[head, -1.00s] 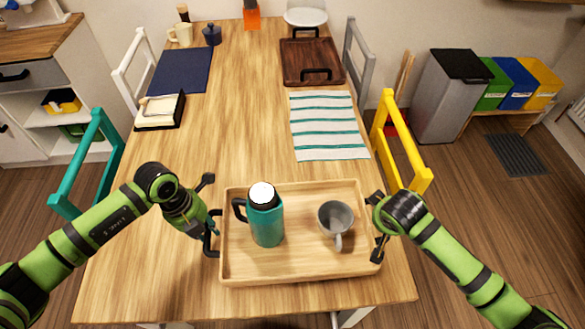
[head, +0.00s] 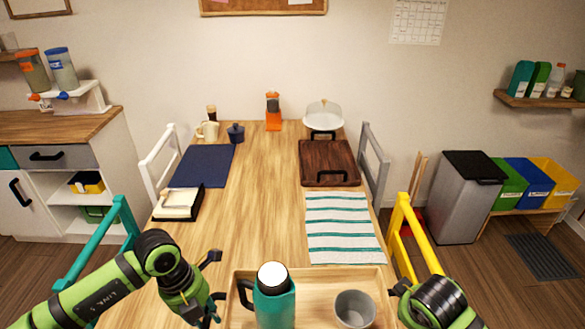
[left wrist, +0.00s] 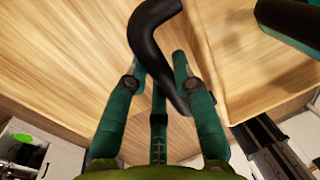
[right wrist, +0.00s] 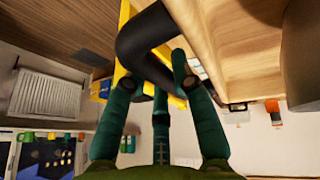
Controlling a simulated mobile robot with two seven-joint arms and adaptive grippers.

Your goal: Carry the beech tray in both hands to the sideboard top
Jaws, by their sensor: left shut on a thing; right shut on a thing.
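The beech tray (head: 330,276) is at the bottom of the head view, its near part cut off. On it stand a teal flask (head: 275,303) with a white top and a grey mug (head: 354,310), both upright. My left gripper (head: 216,305) is at the tray's left end; in the left wrist view its fingers (left wrist: 157,72) are shut around a black handle (left wrist: 148,35). My right gripper's tips are hidden in the head view; in the right wrist view its fingers (right wrist: 155,72) are shut around the other black handle (right wrist: 140,45). I cannot tell the tray's height above the table.
A wood-topped white cabinet (head: 75,134) stands at back left, with a dispenser (head: 80,97) on it. The table (head: 260,200) holds a striped towel (head: 342,228), dark tray (head: 328,163) and navy mat (head: 205,165). Teal (head: 90,240) and yellow (head: 405,235) chairs flank it.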

